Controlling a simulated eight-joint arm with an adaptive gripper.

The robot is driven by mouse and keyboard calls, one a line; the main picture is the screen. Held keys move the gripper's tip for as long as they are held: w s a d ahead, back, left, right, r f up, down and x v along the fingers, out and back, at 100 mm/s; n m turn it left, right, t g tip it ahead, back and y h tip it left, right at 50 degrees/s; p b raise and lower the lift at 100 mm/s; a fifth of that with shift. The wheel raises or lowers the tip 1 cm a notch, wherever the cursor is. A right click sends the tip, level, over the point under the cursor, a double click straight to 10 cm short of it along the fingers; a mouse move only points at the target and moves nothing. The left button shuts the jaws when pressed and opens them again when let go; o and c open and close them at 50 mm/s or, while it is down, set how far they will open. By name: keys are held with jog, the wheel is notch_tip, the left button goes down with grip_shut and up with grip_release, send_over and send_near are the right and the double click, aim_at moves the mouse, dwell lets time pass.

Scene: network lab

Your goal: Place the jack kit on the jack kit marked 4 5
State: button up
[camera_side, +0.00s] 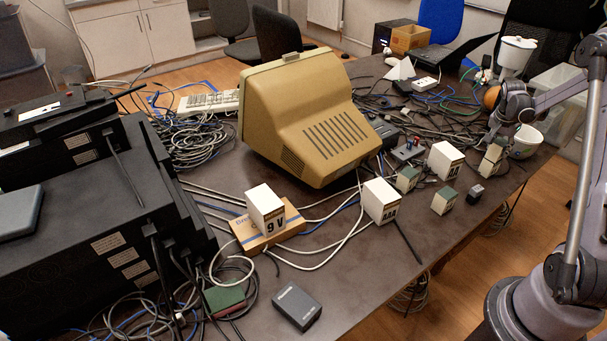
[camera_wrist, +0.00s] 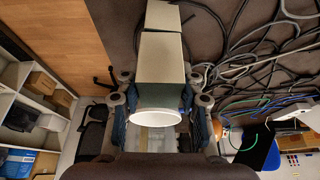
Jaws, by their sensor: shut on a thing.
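My gripper (camera_side: 500,138) is at the right side of the table in the side view, pointing down, shut on a small cream and green box (camera_side: 491,160), which I take as a jack kit. In the wrist view the held box (camera_wrist: 160,60) sits between the fingers of my gripper (camera_wrist: 160,92). I cannot tell whether its bottom touches the table. Two similar cream and green boxes stand to its left, one nearer the front (camera_side: 444,201) and one further left (camera_side: 407,179). Their marks are too small to read, so I cannot tell which is marked 4 5.
White boxes stand nearby: one beside the held box (camera_side: 446,160), one marked AAA (camera_side: 380,200), and one marked 9 V (camera_side: 265,208). A small dark block (camera_side: 475,194) lies near the front edge. A white pot (camera_side: 525,142) stands right of my gripper. Cables (camera_side: 440,110) cover the back.

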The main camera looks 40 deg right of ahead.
jog(key=shift+f, duration=0.15)
jog(key=o, duration=1.2)
jog(key=shift+o, duration=0.2)
